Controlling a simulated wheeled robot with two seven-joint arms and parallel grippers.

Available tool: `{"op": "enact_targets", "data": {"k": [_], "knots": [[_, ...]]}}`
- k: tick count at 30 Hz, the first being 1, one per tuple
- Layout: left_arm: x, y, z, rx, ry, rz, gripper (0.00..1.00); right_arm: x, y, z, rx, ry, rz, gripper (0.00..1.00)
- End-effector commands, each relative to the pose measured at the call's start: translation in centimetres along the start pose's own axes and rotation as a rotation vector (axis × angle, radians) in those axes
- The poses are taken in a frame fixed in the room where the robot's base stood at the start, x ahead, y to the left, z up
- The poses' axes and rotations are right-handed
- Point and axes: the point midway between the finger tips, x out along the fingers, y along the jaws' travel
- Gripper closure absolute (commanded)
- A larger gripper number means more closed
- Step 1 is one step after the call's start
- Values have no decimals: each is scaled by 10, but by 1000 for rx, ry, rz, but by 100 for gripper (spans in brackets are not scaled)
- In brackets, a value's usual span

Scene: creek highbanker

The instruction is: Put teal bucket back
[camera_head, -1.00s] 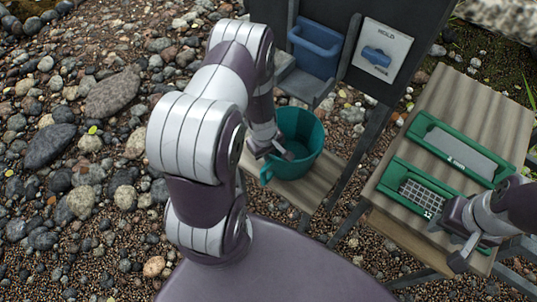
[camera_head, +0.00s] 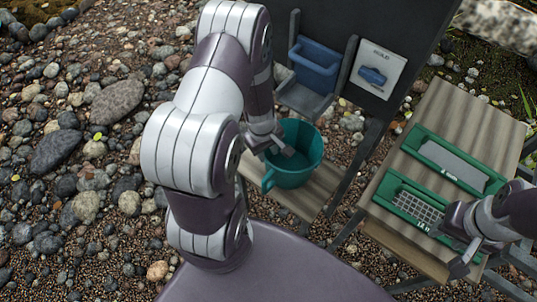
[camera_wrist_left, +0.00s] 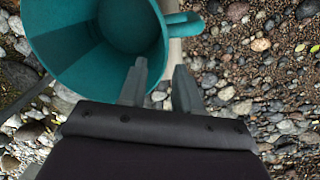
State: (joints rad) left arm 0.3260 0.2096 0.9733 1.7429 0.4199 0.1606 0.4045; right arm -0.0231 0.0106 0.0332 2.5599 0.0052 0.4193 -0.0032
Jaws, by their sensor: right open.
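The teal bucket (camera_head: 309,163) stands upright on a low wooden shelf (camera_head: 320,190), with its handle toward the front left. Its open mouth fills the upper left of the left wrist view (camera_wrist_left: 75,60), and its handle is at the top right there. Whether either finger touches the wall cannot be told. My right gripper (camera_head: 462,256) is open near the green trays, holding nothing visible.
A blue bin (camera_head: 314,62) and a panel with a blue switch (camera_head: 373,75) are on the dark frame behind. Two green trays (camera_head: 447,160) lie on the slatted wooden table (camera_head: 480,120) at right. Stones cover the ground at left.

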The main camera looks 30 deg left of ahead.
Motion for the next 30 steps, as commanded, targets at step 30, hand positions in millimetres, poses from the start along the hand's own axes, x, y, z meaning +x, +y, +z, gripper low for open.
{"op": "enact_targets", "data": {"k": [30], "knots": [[-211,10,103,1171,48,-14,67,-35,0,-4,0,-1,0,57]]}}
